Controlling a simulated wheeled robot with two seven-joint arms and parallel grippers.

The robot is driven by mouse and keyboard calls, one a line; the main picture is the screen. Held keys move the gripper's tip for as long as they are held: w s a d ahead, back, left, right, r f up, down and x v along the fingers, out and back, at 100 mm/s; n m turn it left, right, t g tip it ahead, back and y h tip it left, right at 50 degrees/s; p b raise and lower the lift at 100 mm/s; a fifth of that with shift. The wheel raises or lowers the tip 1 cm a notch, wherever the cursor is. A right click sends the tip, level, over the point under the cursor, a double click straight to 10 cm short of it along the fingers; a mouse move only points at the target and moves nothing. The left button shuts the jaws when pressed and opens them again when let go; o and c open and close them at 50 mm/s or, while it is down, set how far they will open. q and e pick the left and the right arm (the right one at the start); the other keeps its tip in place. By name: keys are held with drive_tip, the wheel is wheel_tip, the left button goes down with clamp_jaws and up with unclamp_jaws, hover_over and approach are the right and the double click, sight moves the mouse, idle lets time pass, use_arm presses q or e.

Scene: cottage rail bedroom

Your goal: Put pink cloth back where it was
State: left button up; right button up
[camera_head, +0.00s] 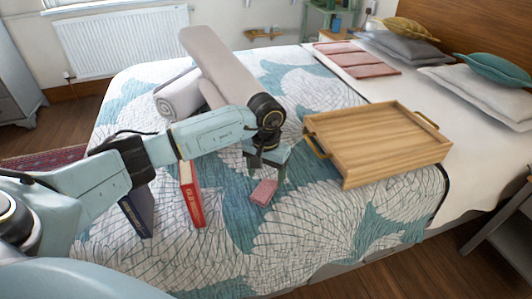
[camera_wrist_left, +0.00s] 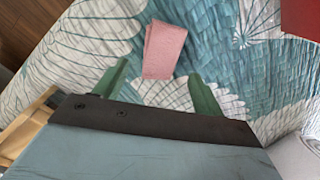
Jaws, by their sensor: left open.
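A small folded pink cloth (camera_head: 263,192) lies flat on the patterned bedspread. It also shows in the left wrist view (camera_wrist_left: 163,50), just beyond the fingertips. My left gripper (camera_head: 266,172) points down above and beside the cloth, near its far end. In the left wrist view its two green fingers (camera_wrist_left: 155,90) are spread apart with nothing between them. A gap in height between the fingers and the cloth is hard to judge. My right gripper is not in view.
A wooden tray (camera_head: 375,150) with handles lies right of the gripper. The bedspread in front of the cloth is clear.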

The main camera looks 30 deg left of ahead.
sight(266, 186)
use_arm(q)
wheel_tip(266, 186, up, 7)
drive_tip(key=p, duration=0.1)
drive_tip(key=shift+r, duration=0.15)
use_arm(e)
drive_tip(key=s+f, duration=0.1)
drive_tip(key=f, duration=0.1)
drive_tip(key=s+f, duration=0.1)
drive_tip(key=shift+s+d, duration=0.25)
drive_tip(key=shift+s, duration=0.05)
